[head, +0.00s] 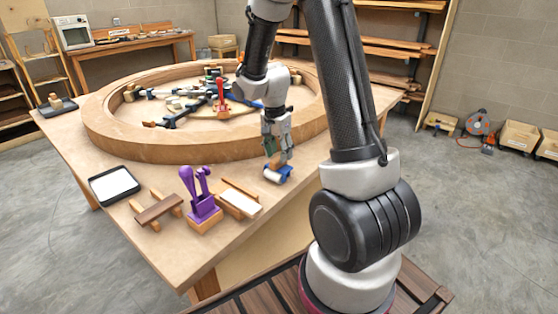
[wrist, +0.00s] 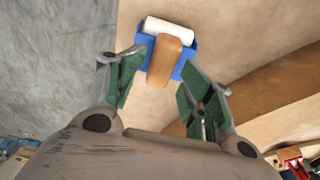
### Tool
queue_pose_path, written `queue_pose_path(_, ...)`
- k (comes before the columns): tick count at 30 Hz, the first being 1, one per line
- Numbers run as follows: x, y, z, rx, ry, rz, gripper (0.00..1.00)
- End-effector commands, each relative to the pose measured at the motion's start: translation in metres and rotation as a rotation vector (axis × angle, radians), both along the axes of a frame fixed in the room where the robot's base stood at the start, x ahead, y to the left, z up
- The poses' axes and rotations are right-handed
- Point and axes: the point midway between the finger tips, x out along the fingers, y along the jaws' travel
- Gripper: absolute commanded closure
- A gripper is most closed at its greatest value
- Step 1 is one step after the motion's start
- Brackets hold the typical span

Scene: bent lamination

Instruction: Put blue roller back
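The blue roller (head: 278,175) has a blue frame, a white cylinder and a wooden handle. It rests on the wooden table near its right front edge, beside the curved wooden ring. In the wrist view the roller (wrist: 185,68) is at top centre, with its handle pointing toward my gripper. My gripper (head: 279,148) is right above the roller. In the wrist view my gripper (wrist: 158,80) is open, with one green-padded finger on each side of the handle's near end. A gap shows at both sides, and the gripper holds nothing.
The big wooden ring (head: 130,145) stands just behind. To the left on the table (head: 200,262) are a black tray (head: 92,190) with a white inside, a brown wooden piece (head: 158,208), purple clamps (head: 203,205) and a wooden holder with a white top (head: 240,200).

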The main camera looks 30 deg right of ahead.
Motion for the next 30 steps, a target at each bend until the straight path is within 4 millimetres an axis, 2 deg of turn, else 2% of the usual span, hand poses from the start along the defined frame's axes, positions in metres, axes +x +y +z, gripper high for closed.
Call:
queue_pose_path(3, 0.001, 0.003, 0.032, 0.000, -0.008, 0.001, 0.52)
queue_pose_path(9, -0.001, 0.007, 0.072, -0.001, -0.007, 0.001, 0.52)
queue_pose_path(17, -0.009, 0.011, 0.103, 0.001, -0.014, 0.036, 0.52)
queue_pose_path(20, -0.028, 0.015, 0.128, 0.000, -0.039, 0.146, 0.52)
queue_pose_path(23, -0.064, 0.021, 0.163, -0.006, -0.078, 0.329, 0.52)
queue_pose_path(27, -0.125, 0.031, 0.199, -0.036, -0.136, 0.634, 0.52)
queue_pose_path(30, -0.166, 0.037, 0.212, -0.068, -0.176, 0.837, 0.52)
